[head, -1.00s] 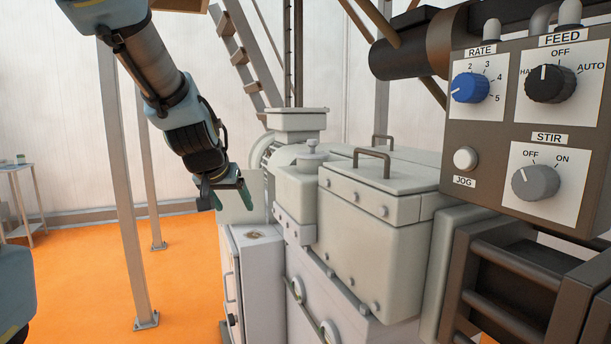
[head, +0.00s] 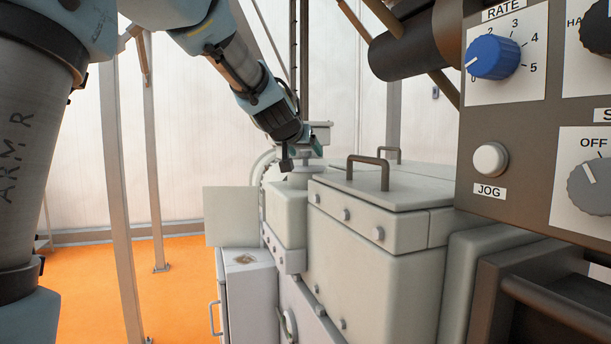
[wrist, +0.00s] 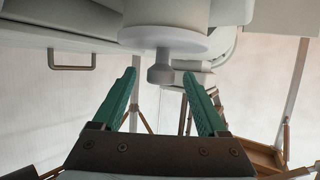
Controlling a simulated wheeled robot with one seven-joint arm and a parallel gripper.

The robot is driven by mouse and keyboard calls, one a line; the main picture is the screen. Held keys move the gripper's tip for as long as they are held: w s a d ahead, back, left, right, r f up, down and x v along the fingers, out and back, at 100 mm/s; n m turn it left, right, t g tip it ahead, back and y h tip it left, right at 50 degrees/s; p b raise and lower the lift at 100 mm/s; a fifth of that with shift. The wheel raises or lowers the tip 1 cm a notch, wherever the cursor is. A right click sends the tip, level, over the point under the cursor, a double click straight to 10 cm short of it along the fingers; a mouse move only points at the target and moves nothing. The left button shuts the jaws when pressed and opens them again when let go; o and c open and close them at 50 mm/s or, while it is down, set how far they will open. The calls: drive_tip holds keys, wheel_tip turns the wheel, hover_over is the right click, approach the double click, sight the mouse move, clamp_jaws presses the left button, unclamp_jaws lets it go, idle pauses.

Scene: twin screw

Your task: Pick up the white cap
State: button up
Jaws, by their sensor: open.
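The white cap (head: 302,181) is a round lid with a small knob, sitting on the pale box-shaped housing beside the larger lidded box. My gripper (head: 302,157) is at the cap's top in the head view and hides part of its knob. In the wrist view the cap's disc (wrist: 165,38) is at the top, and its knob hangs towards the space between my gripper's teal fingertips (wrist: 159,73). The fingers are open, one on each side of the knob, with a gap on both sides. Nothing is held.
The larger box lid with a dark handle (head: 370,170) stands just right of the cap. A control panel (head: 520,130) with knobs and a JOG button fills the right side. A flat pale plate (head: 231,216) stands left of the housing. Grey posts (head: 118,150) rise at the left.

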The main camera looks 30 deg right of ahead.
sight(309, 165)
drive_tip(key=x, duration=0.4)
drive_tip(key=shift+w+d+f, duration=0.2)
drive_tip(key=shift+w, duration=0.05)
clamp_jaws()
idle(0.4)
